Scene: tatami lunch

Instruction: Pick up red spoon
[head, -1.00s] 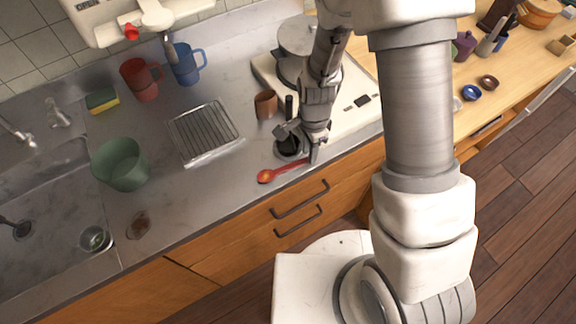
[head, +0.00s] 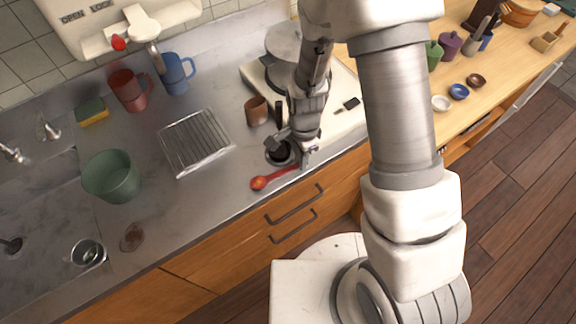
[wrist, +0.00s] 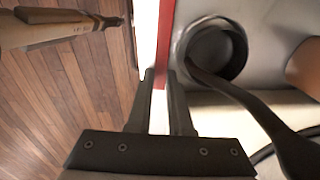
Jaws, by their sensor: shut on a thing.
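The red spoon (head: 275,178) lies near the counter's front edge, its bowl to the left and its handle running right to my gripper (head: 308,158). In the wrist view the red spoon handle (wrist: 165,45) runs up from between the fingertips of my gripper (wrist: 163,84). My gripper is shut on the handle. The fingers hide the handle's end. I cannot tell whether the spoon is touching the counter or slightly above it.
A black ladle (wrist: 217,52) is close beside the gripper. A brown cup (head: 256,111), a white stove (head: 338,118) and a wire rack (head: 195,140) stand behind. A green cup (head: 110,177) stands left. Drawer handles (head: 294,204) project below the counter edge.

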